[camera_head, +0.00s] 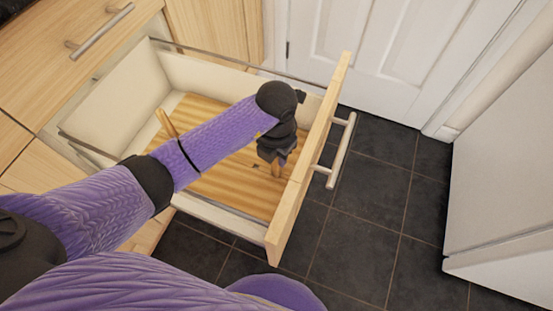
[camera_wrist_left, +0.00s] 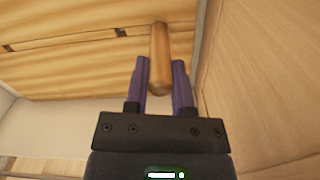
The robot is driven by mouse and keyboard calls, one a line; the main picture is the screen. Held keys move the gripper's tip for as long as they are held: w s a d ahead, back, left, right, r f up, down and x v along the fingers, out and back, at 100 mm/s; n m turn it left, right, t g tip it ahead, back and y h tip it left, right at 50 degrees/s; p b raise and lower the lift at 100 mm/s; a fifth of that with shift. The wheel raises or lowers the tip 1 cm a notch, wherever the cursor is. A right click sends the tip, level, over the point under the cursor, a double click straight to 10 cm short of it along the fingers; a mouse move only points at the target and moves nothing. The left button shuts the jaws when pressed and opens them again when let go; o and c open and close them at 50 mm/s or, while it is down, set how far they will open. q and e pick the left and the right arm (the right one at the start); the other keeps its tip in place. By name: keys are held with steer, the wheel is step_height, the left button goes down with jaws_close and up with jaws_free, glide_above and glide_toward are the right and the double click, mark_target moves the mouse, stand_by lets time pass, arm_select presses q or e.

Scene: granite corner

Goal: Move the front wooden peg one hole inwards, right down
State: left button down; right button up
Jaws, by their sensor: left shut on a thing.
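An open drawer (camera_head: 340,75) has a striped wooden peg board (camera_head: 235,195) as its floor. One light wooden peg (camera_head: 167,124) stands tilted in the picture toward the drawer's back left. My left gripper (camera_head: 276,158) is low inside the drawer near its front panel. In the left wrist view, the gripper (camera_wrist_left: 160,85) is shut on the front wooden peg (camera_wrist_left: 159,55), whose rounded end lies between the purple fingers. I cannot tell whether the peg's far end is in a hole. My right gripper is not in view.
The drawer's front panel (camera_head: 309,150) stands close to the right of my left gripper. Dark holes (camera_wrist_left: 119,32) show in the board. A metal handle (camera_head: 340,152) is outside. Dark floor tiles (camera_head: 375,190) lie clear beyond, with a white door (camera_head: 395,45) behind.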

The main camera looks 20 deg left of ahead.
arm_select(q)
step_height(320, 180, up, 10)
steer(key=p, duration=0.6)
steer(key=shift+r, duration=0.1)
step_height(320, 180, up, 4)
steer(key=p, duration=0.3)
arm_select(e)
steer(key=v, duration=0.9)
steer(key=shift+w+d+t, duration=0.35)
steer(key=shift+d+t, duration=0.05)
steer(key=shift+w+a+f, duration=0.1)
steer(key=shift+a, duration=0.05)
